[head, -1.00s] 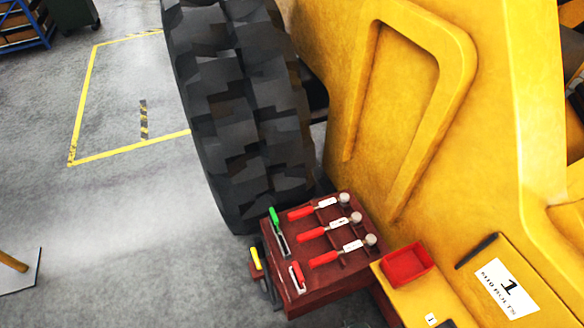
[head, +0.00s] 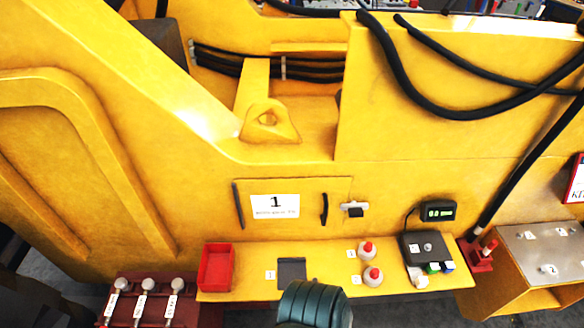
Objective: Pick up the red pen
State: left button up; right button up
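No red pen can be clearly made out in the head view. A small red slanted stick (head: 489,246) stands in a red block (head: 478,260) at the right end of the yellow ledge; it is too small to tell whether it is a pen. The red tray (head: 216,267) at the left end of the ledge shows no clear contents. No gripper fingers are in view. A dark teal ribbed rounded part at the bottom middle covers some of the ledge's front edge; I cannot tell what it is.
The yellow ledge (head: 330,258) holds two red-topped white knobs (head: 367,250), a dark square pad (head: 292,272) and a grey control box (head: 424,247). A dark red lever box (head: 140,303) stands left. A metal-topped yellow box (head: 540,245) stands right. Black hoses hang above.

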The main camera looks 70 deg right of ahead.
aim_at(487, 251)
jog(key=z, duration=2.05)
jog(key=l+z, duration=0.1)
jog(key=z, duration=0.4)
jog(key=i+z, duration=0.1)
jog(key=z, duration=0.85)
jog(key=i+z, duration=0.1)
jog(key=z, duration=0.35)
jog(key=i+j+z, duration=0.2)
jog(key=z, duration=0.15)
jog(key=i+u, duration=0.5)
jog(key=k+l, duration=0.05)
jog(key=k, duration=0.05)
